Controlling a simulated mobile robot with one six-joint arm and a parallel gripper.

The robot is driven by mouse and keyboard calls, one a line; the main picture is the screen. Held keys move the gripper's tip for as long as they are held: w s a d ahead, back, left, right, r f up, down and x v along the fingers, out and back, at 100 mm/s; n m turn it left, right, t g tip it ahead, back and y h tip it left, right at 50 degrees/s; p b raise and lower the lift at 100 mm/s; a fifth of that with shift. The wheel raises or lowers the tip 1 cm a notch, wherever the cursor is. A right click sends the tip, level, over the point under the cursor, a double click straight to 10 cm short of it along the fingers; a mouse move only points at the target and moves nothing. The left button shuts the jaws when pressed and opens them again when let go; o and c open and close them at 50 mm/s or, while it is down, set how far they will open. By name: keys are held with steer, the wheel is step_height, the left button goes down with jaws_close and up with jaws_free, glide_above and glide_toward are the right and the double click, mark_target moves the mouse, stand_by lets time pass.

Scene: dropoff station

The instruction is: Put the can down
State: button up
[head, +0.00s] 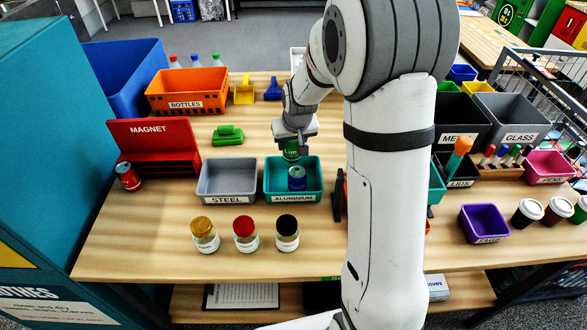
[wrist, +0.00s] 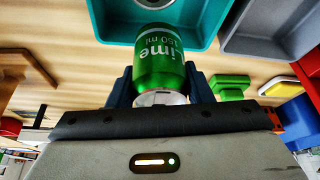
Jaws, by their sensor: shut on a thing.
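My gripper (head: 291,142) is shut on a green can (head: 291,153), which has "Lime" lettering. In the wrist view the green can (wrist: 160,62) sits between the two dark fingers. In the head view the can is at the far side of the teal bin labelled ALUMINIUM (head: 293,198); I cannot tell how high it is held. A blue can (head: 297,178) stands inside that bin. The grey bin labelled STEEL (head: 226,199) is just left of it. A red can (head: 128,176) stands by the red MAGNET station (head: 152,150).
Three jars with gold, red (head: 245,233) and black lids stand in front of the bins. A green object (head: 228,135) lies behind the STEEL bin. An orange BOTTLES crate (head: 188,90) is at the back left. My arm hides part of the table to the right.

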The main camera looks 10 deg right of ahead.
mark_target(292, 160)
step_height(292, 160, down, 6)
steer(key=shift+f+p, duration=0.2)
steer(key=shift+p, duration=0.2)
steer(key=shift+f+b, duration=0.5)
steer(key=shift+b, duration=0.1)
steer(key=o, duration=0.7)
steer(key=shift+r, duration=0.1)
